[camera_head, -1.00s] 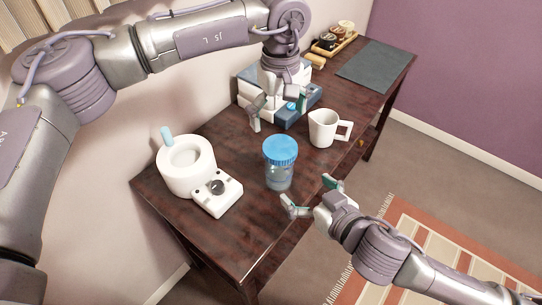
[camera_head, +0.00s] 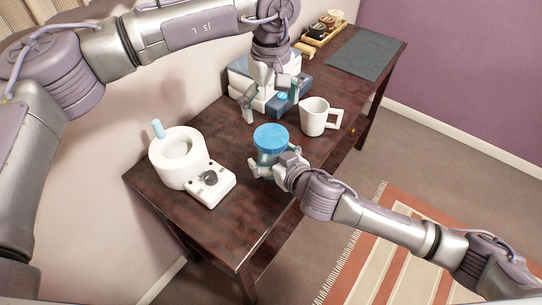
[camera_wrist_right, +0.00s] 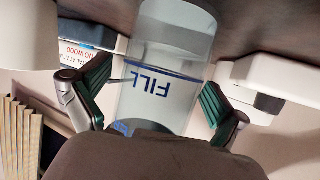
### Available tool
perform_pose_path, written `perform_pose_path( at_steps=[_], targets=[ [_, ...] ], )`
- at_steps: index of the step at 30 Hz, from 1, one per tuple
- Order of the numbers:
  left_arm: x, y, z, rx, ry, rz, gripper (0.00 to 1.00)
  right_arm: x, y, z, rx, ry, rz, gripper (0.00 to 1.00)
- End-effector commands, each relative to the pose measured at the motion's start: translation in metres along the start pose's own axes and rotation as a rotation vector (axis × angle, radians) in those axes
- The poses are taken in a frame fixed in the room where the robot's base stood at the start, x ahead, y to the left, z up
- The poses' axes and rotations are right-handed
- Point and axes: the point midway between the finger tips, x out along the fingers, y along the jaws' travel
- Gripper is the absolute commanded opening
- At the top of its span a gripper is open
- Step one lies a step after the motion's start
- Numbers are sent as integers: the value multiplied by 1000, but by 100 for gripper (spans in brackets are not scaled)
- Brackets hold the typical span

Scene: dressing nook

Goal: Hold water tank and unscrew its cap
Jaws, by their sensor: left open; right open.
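The water tank (camera_wrist_right: 165,85) is a clear jar with a blue band and the word FILL. It stands upright on the table with a blue screw cap (camera_head: 271,137) on top. My right gripper (camera_head: 268,170) is open, with its fingers on either side of the tank; gaps show between the green pads and the tank in the right wrist view (camera_wrist_right: 155,98). In the head view the right gripper and cap hide much of the tank. My left gripper (camera_head: 270,108) is open and empty, pointing down above and behind the cap.
A white ring-shaped device (camera_head: 165,172) with a control box (camera_head: 211,183) stands left of the tank on the dark wooden table (camera_head: 240,235). A white mug (camera_head: 315,116) stands right. Boxes (camera_head: 240,75) lie behind the left gripper. A grey mat (camera_head: 366,55) lies at the far end.

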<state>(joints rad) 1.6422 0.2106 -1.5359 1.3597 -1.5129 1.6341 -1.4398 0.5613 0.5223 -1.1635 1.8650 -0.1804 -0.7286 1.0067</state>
Motion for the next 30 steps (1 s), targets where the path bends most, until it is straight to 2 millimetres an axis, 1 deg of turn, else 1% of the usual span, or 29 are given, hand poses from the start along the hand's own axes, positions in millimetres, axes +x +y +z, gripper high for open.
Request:
perform_pose_path(
  at_steps=[5, 8, 12, 23, 26, 30],
  targets=[
    [0, 0, 0, 0, 0, 0, 100, 0, 0, 0, 0, 0, 0, 99],
    [0, 0, 0, 0, 0, 0, 100, 0, 0, 0, 0, 0, 0, 84],
    [0, 0, 0, 0, 0, 0, 100, 0, 0, 0, 0, 0, 0, 60],
    [0, 0, 0, 1, 0, 0, 100, 0, 0, 0, 0, 0, 0, 0],
    [0, 0, 0, 42, -1, -1, 100, 0, 0, 0, 0, 0, 0, 0],
    [1, 0, 1, 213, -2, 0, 100, 0, 0, 0, 0, 0, 0, 0]
  ],
)
